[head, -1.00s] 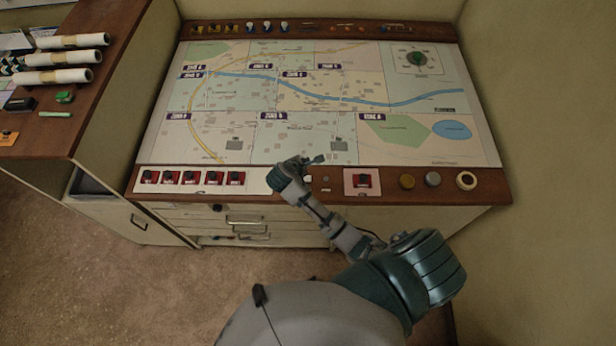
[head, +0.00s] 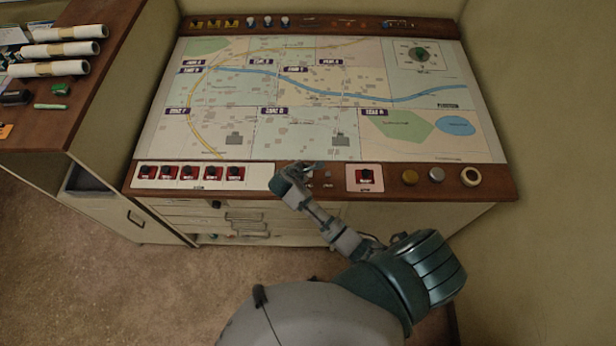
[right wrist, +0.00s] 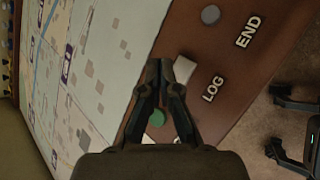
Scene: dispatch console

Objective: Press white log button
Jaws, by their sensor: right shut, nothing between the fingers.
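The white log button (right wrist: 184,67) is a pale square cap on the brown wooden strip, beside the LOG label, in the right wrist view. My right gripper (right wrist: 160,66) is shut and empty, its fingertips right beside the button in the picture. I cannot tell whether they touch it. In the head view, my right gripper (head: 308,167) is over the console's front strip and largely hides the button. My left gripper is not in view.
A round grey button (right wrist: 210,14) is by the END label. A green button (right wrist: 155,118) lies partly behind my fingers. Red switches (head: 190,173) are to the left, another red switch (head: 365,176) and round knobs (head: 437,174) to the right. The map (head: 300,100) lies behind.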

